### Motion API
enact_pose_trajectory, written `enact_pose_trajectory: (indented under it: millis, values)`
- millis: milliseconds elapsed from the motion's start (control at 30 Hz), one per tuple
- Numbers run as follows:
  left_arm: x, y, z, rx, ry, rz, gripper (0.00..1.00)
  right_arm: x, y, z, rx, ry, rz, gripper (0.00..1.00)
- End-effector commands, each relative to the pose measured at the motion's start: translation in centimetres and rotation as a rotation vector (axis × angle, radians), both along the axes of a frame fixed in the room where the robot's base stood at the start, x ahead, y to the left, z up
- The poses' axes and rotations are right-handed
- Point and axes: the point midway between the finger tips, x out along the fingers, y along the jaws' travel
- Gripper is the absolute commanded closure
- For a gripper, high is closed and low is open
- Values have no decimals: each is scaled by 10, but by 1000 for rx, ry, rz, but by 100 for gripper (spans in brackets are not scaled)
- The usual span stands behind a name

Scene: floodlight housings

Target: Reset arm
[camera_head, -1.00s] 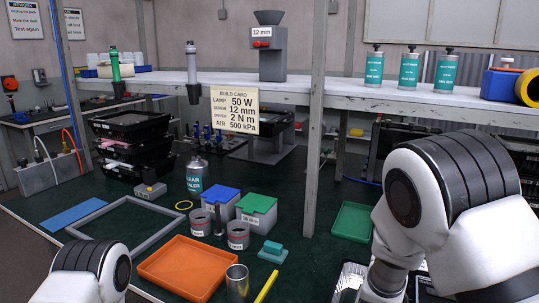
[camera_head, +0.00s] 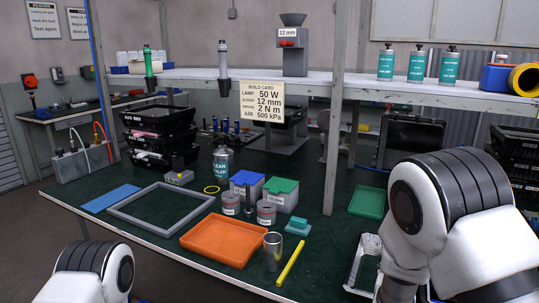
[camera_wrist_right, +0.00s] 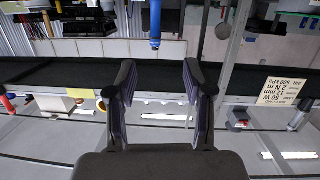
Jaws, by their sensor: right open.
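My right arm (camera_head: 455,220) fills the lower right of the head view, bent, with its gripper hidden from that camera. In the right wrist view, which looks upside down, my right gripper (camera_wrist_right: 158,82) has its two dark fingers apart with nothing between them. My left arm (camera_head: 95,272) shows only as a white and black joint at the lower left of the head view. The left gripper is outside both views.
The green bench holds an orange tray (camera_head: 224,239), a grey frame (camera_head: 160,208), a metal cylinder (camera_head: 272,252), a yellow bar (camera_head: 290,264) and a green tray (camera_head: 367,201). A shelf post (camera_head: 335,150) stands near the middle. A build card (camera_head: 262,102) hangs from the shelf.

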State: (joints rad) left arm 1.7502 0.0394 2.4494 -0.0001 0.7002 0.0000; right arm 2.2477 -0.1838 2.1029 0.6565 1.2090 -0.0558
Motion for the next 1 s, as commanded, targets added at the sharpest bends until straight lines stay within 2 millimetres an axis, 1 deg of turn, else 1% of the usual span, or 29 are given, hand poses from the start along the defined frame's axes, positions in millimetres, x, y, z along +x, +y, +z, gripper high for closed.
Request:
enact_pose_trajectory:
  millis: [33, 67, 100, 167, 200, 267, 367, 400, 467, 500, 567, 600, 667, 700, 800, 833, 900, 1000]
  values:
    - [0, 0, 0, 0, 0, 0, 48, -6, 0, -15, 8, 42, 11, 48]
    - [0, 0, 0, 0, 0, 0, 48, -9, 1, -24, 14, 66, 19, 48]
    - [0, 0, 1, 0, 0, 0, 48, -15, 1, -38, 23, 107, 30, 48]
    - [0, 0, 1, 0, 1, 1, 48, -24, 2, -58, 38, 167, 48, 48]
    - [0, 0, 1, 0, 1, 1, 48, -33, 3, -73, 49, 214, 62, 48]
    - [0, 0, 1, 0, 1, 1, 48, -47, 5, -97, 68, 288, 84, 48]
    - [0, 0, 2, 0, 1, 1, 48, -79, 8, -142, 109, 435, 123, 48]
    - [0, 0, 2, 0, 1, 1, 48, -98, 11, -162, 130, 508, 141, 48]
    - [0, 0, 2, 0, 1, 1, 48, -133, 15, -195, 170, 636, 173, 48]
    - [0, 0, 3, 0, 1, 0, 48, -161, 19, -217, 201, 731, 196, 48]
    - [0, 0, 3, 0, 1, 1, 48, -208, 26, -245, 251, 878, 232, 48]
    - [0, 0, 4, 0, 1, 1, 48, -239, 30, -260, 285, 972, 253, 48]
    - [0, 0, 4, 0, 1, 1, 48, -283, 37, -275, 333, 1098, 284, 48]
    - [0, 0, 4, 0, 1, 1, 48, -308, 41, -281, 360, 1167, 301, 48]
    - [0, 0, 5, 0, 1, 1, 48, -351, 47, -288, 410, 1287, 331, 48]
    - [0, 0, 5, 0, 1, 1, 48, -358, 49, -288, 419, 1308, 335, 48]
    - [0, 0, 5, 0, 1, 1, 48, -367, 50, -289, 428, 1332, 344, 48]
    - [0, 0, 4, 0, 1, 1, 48, -367, 50, -289, 429, 1335, 346, 48]
